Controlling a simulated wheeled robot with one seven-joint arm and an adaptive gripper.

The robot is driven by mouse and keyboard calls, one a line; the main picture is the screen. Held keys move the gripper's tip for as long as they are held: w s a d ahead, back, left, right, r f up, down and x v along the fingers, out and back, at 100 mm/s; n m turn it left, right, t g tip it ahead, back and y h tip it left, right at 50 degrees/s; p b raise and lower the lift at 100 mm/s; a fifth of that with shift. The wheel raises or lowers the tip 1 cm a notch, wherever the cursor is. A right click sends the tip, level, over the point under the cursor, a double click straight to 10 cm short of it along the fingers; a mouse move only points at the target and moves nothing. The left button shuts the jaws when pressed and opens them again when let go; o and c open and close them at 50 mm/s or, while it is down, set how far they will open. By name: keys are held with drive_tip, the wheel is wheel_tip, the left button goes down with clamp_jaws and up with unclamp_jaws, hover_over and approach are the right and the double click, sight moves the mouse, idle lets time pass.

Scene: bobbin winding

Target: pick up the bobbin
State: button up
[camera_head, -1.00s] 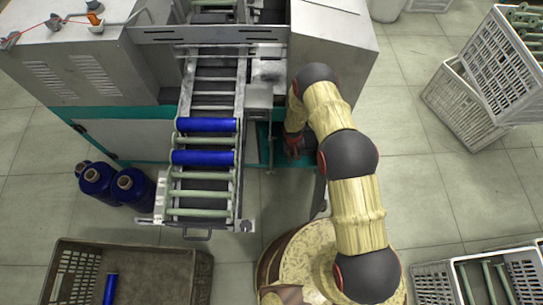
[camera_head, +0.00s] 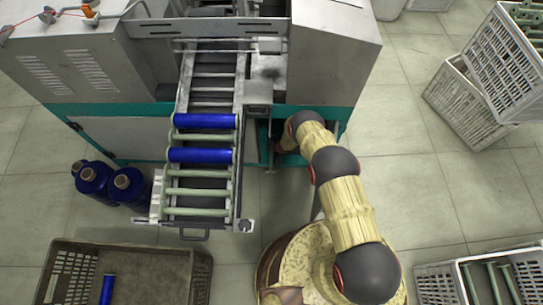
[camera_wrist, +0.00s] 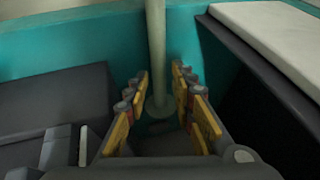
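In the wrist view, a pale upright rod with a wider round foot, probably an empty bobbin (camera_wrist: 156,45), stands against a teal surface. My gripper (camera_wrist: 161,82) is open, its yellow-padded fingers on either side of the rod's lower part. I cannot tell whether they touch it. In the head view my gripper is hidden behind my arm and the machine. Two blue wound bobbins (camera_head: 205,121) (camera_head: 201,156) and several pale green empty bobbins (camera_head: 197,191) lie across the machine's sloping rack (camera_head: 237,205).
The grey winding machine (camera_head: 335,45) stands close around my arm's end. A brown crate (camera_head: 150,248) holding a blue bobbin (camera_head: 107,289) is at lower left. Blue spools (camera_head: 128,187) stand left of the rack. White crates (camera_head: 458,95) are at right.

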drive_tip(key=b+x, duration=0.1)
drive_tip(key=x, duration=0.2)
drive_tip(key=shift+w+d+f+b, duration=0.1)
drive_tip(key=shift+w+f+b, duration=0.1)
drive_tip(key=shift+b, duration=0.2)
drive_tip(key=shift+r, duration=0.1)
drive_tip(key=shift+c, duration=0.8)
clamp_jaws()
